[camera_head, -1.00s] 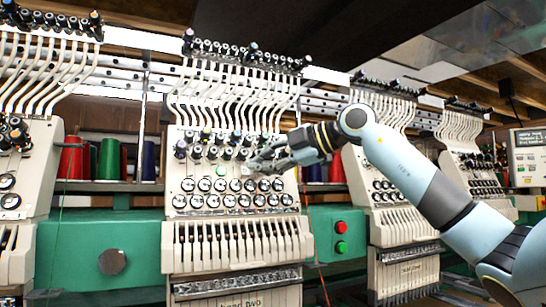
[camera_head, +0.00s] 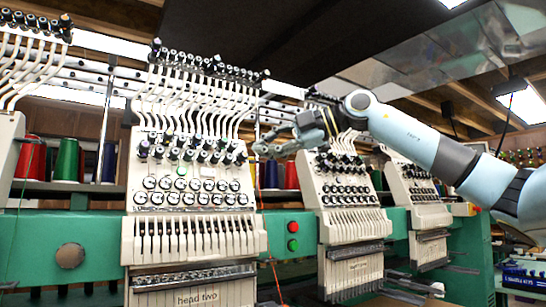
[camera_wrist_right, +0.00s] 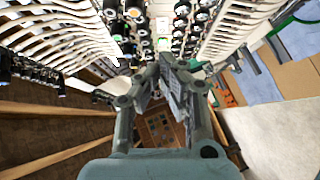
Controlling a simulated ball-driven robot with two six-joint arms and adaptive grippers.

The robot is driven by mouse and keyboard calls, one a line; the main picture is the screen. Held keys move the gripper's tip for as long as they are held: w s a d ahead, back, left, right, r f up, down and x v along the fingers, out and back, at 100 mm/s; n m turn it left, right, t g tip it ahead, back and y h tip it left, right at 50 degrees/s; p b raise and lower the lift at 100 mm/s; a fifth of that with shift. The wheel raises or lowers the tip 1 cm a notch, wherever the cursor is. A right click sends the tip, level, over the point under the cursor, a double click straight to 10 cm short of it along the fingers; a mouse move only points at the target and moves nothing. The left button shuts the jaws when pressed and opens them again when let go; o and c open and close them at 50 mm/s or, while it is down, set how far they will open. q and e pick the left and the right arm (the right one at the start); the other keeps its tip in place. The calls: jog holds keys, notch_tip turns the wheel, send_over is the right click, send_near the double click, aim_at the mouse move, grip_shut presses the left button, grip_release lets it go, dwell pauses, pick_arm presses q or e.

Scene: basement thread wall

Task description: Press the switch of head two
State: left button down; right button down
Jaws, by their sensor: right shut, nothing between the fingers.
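Head two (camera_head: 190,230) is the cream embroidery head at left centre in the head view, with "head two" on its lower plate (camera_head: 197,298). Two rows of round dials cross its face. My right gripper (camera_head: 262,146) is shut and empty, just right of head two's knobs in the picture, apart from the green piece. It also shows in the right wrist view (camera_wrist_right: 168,70). My left gripper is out of view.
A red button (camera_head: 293,227) and a green button (camera_head: 293,244) sit on the green beam (camera_head: 70,225). Another head (camera_head: 350,215) stands to the right. Thread cones (camera_head: 67,160) stand on the shelf behind. White thread tubes rise above head two.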

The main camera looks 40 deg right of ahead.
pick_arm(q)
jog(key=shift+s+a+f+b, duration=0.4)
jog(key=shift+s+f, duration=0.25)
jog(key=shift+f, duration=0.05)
pick_arm(e)
jog(key=shift+s+d+r, duration=0.15)
jog(key=shift+s+d, duration=0.35)
jog(key=shift+d, duration=0.15)
